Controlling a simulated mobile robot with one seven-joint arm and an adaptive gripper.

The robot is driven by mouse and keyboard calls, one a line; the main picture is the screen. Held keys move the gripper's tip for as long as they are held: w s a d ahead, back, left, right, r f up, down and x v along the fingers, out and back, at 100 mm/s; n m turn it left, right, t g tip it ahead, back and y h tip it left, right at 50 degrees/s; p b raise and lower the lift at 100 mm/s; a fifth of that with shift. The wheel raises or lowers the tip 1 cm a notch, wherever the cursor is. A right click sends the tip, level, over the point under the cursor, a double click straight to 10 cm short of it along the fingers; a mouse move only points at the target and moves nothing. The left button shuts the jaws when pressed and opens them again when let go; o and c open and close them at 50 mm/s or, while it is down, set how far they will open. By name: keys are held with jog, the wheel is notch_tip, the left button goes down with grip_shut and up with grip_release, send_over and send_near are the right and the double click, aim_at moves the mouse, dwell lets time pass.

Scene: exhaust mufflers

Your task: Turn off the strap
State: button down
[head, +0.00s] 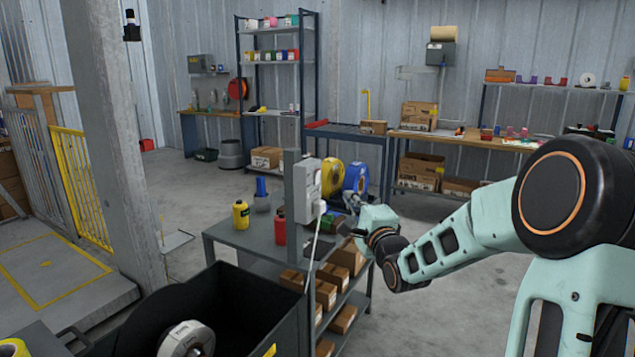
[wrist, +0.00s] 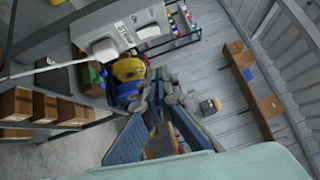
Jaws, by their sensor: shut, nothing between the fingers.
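The strap appears to be a grey-white box (head: 307,190) fixed to a grey post on the metal table. A white plug sits low on its side, with a white cable hanging down. In the wrist view the strap (wrist: 125,32) is at the upper left, with a dark-lettered label and white blocks on it. I cannot make out the state of its switch. My gripper (head: 345,228) is to the right of the strap and slightly lower. In the wrist view my gripper (wrist: 162,92) has its fingertips together, empty, and apart from the strap.
The metal table (head: 248,240) holds a yellow bottle (head: 241,214), a red bottle (head: 280,228), and yellow (head: 332,178) and blue (head: 356,177) reels behind. Cardboard boxes (head: 326,293) fill its lower shelves. A black bin (head: 235,290) stands in front.

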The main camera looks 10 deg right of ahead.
dwell(0.3)
jog(key=b, duration=0.1)
send_near(320, 172)
jog(key=w+d, duration=0.3)
jog(key=w, duration=0.1)
jog(key=shift+w+a+r+b, duration=0.1)
jog(key=shift+w+a+b, duration=0.1)
jog(key=shift+w+a, duration=0.55)
jog(key=shift+w+a+b, duration=0.15)
jog(key=shift+w+a, duration=0.25)
jog(key=shift+a, duration=0.55)
jog(key=shift+w+a+r, duration=0.15)
jog(key=shift+w+a, duration=0.05)
jog(key=shift+a, duration=0.1)
jog(key=shift+s, duration=0.1)
